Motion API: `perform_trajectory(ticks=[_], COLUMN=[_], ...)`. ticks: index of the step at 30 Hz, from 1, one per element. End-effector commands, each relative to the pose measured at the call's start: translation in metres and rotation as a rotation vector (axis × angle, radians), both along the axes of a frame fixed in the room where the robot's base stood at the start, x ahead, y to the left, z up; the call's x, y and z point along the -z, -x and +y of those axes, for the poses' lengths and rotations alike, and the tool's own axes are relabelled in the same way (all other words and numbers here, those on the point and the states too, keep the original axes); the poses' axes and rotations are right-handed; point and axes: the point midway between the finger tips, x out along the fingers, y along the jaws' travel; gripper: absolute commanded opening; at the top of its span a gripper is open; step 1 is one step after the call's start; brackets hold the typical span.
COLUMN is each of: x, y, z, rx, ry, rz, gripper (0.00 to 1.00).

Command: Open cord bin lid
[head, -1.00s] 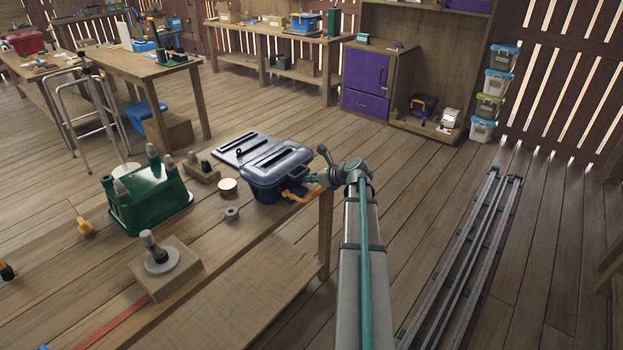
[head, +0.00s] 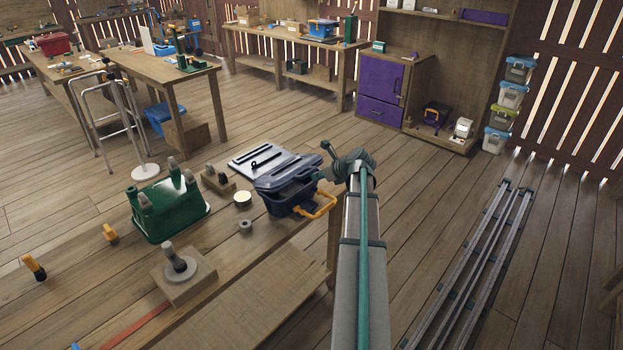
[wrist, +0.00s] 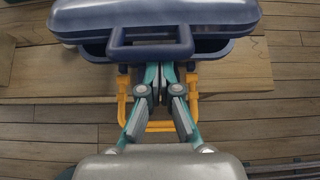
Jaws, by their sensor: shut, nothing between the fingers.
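The cord bin (head: 284,202) is a dark blue box on the near bench, with a yellow-orange bail handle (head: 318,208) at its right side. Its dark blue lid (head: 288,170) is tilted partly up at the side facing my arm, with a dark gap below it. In the wrist view the lid (wrist: 155,14) is raised above the bin rim (wrist: 215,55), its handle loop (wrist: 150,52) hanging at the front. My gripper (wrist: 165,78) is shut and empty, its fingertips just under the lid handle. Contact is unclear. In the head view my gripper (head: 328,174) is partly hidden.
A flat blue-grey panel (head: 250,158) lies behind the bin.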

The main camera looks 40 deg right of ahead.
Motion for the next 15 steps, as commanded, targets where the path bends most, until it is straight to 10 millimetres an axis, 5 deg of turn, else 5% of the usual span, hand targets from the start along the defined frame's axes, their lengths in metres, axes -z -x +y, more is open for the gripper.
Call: perform_trajectory(ticks=[3,15], x=[-0.031,-0.095], y=[-0.01,-0.061], z=[-0.001,0.004], rx=[0.001,0.0], ry=[0.0,0.0], rz=[-0.002,-0.002], gripper=[0.0,0.0])
